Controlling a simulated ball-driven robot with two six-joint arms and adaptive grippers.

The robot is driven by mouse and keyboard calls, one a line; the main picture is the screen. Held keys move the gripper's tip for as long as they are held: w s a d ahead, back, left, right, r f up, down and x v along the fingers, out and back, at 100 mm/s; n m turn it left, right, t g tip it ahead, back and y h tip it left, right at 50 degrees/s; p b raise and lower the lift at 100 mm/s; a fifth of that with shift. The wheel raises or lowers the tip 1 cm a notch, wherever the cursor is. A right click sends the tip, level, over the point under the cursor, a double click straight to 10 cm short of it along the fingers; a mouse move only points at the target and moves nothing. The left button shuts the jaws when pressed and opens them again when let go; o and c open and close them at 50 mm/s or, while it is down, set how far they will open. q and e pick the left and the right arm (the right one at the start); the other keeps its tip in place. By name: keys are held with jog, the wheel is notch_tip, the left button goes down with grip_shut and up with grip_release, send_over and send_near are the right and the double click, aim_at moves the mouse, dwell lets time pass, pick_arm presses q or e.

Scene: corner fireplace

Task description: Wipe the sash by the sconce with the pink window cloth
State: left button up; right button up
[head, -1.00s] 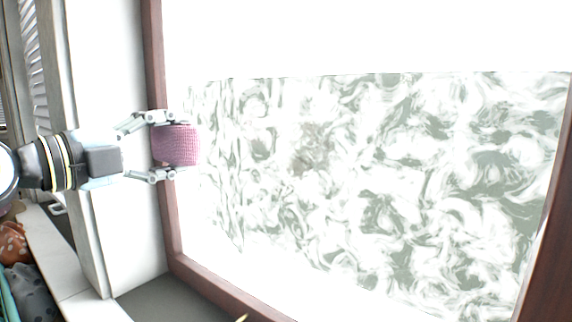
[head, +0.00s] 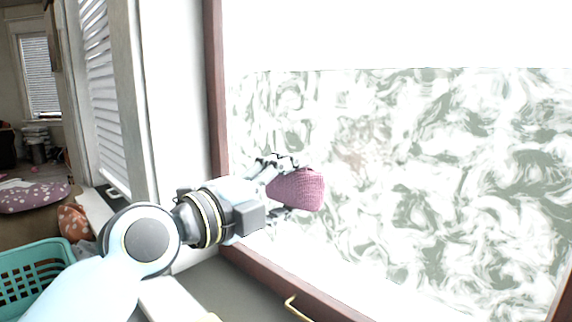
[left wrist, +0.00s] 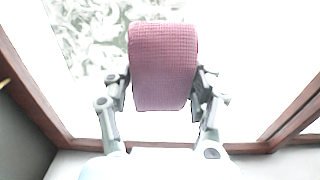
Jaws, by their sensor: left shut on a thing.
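The pink window cloth (head: 298,189) is a bunched, textured pad in my left gripper (head: 281,187). The left gripper is shut on it; in the left wrist view the cloth (left wrist: 162,65) sits between the two fingers (left wrist: 162,92). The window sash (head: 400,130) has a brown frame and a pane with grey-green and white swirls, with a faint brownish smudge near its middle. The cloth is in front of the lower left part of the pane; I cannot tell whether it touches the glass. No sconce and no right gripper show.
A gold handle (head: 298,309) is on the bottom rail of the frame. A teal basket (head: 35,275) stands at the lower left, with an orange patterned cushion (head: 74,222) beyond it. White shutters (head: 100,70) stand left of the window.

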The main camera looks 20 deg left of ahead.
aim_at(328, 175)
pick_arm(q)
jog(key=shift+f, duration=0.2)
jog(key=shift+w+d, duration=0.1)
jog(key=shift+d, duration=0.05)
jog(key=shift+w, duration=0.3)
jog(key=x, duration=0.5)
pick_arm(e)
jog(key=shift+w+d+r, duration=0.1)
jog(key=shift+d+r, duration=0.1)
jog(key=shift+d, duration=0.15)
jog(key=shift+w+a, duration=0.1)
jog(key=shift+a, duration=0.1)
pick_arm(q)
jog(key=shift+w+d+f, duration=0.1)
jog(key=shift+w+d, duration=0.1)
jog(key=shift+w, duration=0.15)
pick_arm(e)
jog(key=shift+d+f, duration=0.15)
jog(key=shift+d, duration=0.15)
pick_arm(q)
jog(key=shift+w+d+b, duration=0.2)
jog(key=shift+w+b, duration=0.1)
jog(key=shift+w, duration=0.25)
pick_arm(e)
jog(key=shift+f, duration=0.3)
